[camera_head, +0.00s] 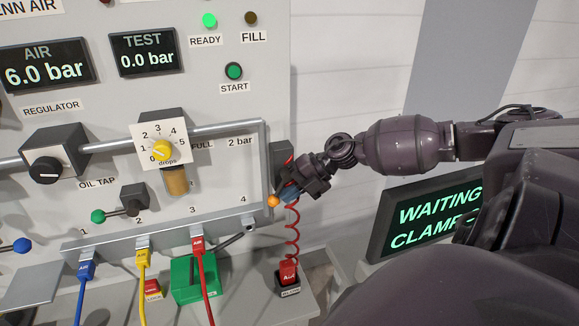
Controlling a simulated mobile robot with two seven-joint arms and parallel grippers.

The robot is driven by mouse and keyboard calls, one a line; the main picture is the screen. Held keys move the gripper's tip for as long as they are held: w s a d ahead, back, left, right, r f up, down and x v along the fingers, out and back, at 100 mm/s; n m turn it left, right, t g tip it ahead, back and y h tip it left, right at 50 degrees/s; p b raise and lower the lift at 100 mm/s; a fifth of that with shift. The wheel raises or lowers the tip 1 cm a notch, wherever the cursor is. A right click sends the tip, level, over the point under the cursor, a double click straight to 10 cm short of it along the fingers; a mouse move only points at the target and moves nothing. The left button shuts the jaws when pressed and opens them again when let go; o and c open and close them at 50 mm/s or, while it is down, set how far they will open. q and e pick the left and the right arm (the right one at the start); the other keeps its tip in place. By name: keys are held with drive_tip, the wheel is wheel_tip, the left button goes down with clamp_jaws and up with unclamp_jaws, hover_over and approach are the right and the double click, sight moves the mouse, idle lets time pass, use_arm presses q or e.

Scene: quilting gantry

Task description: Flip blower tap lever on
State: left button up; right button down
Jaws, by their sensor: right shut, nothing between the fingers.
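A small orange knob (273,201) shows at the right edge of the grey panel, just below a dark block (281,160); I take it for the end of the blower tap lever. The rest of that lever is hidden or too small to make out. My right gripper (287,190), reaching in from the right, is shut and empty right beside the orange knob. I cannot tell whether they touch. A coiled red hose (292,235) hangs below the gripper to a red-and-black labelled piece (288,278) on the ledge. My left gripper is not in view.
Blue, yellow and red plugs hang below. A dark display (425,215) stands at the right behind my arm.

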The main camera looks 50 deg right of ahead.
idle(0.3)
drive_tip(key=p+v, duration=0.1)
drive_tip(key=v, duration=0.9)
drive_tip(key=shift+d+r+p, duration=0.2)
drive_tip(key=shift+r+p, duration=0.1)
drive_tip(key=shift+s, duration=0.15)
wheel_tip(320, 180, up, 3)
drive_tip(key=w+a+n, duration=0.1)
drive_tip(key=w, duration=0.2)
drive_tip(key=s+d+f+h+b, duration=0.1)
drive_tip(key=s+d+f+b, duration=0.1)
drive_tip(key=s, duration=0.3)
drive_tip(key=shift+s+d+f+b, duration=0.25)
drive_tip(key=shift+d+b, duration=0.15)
drive_tip(key=shift+d, duration=0.05)
idle(0.3)
drive_tip(key=shift+f, duration=0.1)
